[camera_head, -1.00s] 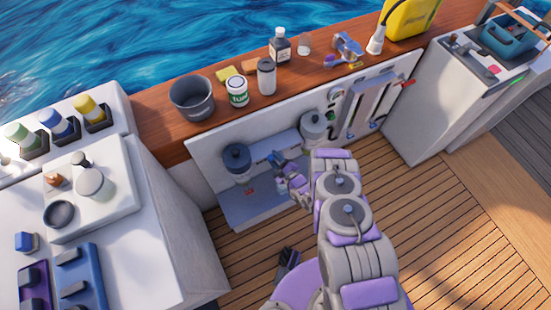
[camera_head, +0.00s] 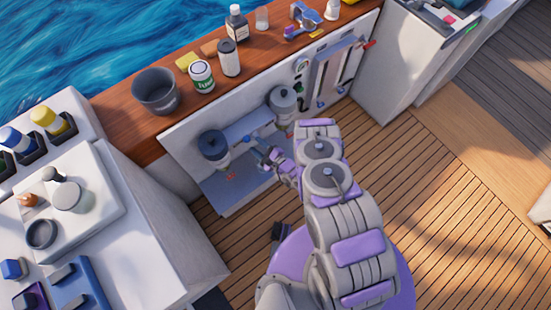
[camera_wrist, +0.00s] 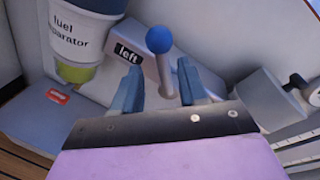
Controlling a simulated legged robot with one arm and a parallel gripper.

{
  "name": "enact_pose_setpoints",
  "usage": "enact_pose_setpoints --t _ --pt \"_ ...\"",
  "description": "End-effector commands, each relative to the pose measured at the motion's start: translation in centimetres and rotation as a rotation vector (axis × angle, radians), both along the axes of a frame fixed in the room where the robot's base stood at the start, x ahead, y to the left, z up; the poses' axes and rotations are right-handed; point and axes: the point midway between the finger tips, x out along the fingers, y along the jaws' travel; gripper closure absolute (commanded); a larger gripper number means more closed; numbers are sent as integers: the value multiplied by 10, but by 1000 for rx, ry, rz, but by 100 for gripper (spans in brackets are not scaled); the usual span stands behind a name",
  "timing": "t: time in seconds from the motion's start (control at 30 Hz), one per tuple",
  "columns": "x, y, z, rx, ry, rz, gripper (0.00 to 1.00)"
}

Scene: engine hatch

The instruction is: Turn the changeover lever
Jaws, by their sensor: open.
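The changeover lever (camera_wrist: 163,66) shows in the wrist view as a grey stem with a blue ball knob, tilted slightly left. It rises from a pale housing beside a black label (camera_wrist: 127,52) reading "left". My gripper (camera_wrist: 160,82) is open, with one blue finger on each side of the lever's stem. The knob lies past the fingertips, and I cannot tell whether either finger touches the stem. In the head view my gripper (camera_head: 264,150) reaches into the engine recess between two filter canisters, where the lever is small and partly hidden.
A fuel separator (camera_wrist: 82,35) stands left of the lever; its dark-topped canister (camera_head: 214,147) also shows in the head view. A second canister (camera_head: 283,103) is at the right. A red-marked tray (camera_wrist: 45,118) lies below. Cups and bottles stand on the wooden ledge (camera_head: 120,122).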

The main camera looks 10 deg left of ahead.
Motion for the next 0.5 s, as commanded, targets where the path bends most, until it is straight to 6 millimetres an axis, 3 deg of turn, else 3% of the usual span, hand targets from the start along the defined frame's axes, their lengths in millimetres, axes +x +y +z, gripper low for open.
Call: enact_pose_setpoints --t 0.3,0.5 --pt "-36 -63 8 2 3 -7 57" --pt "-52 -86 11 1 1 -4 57"
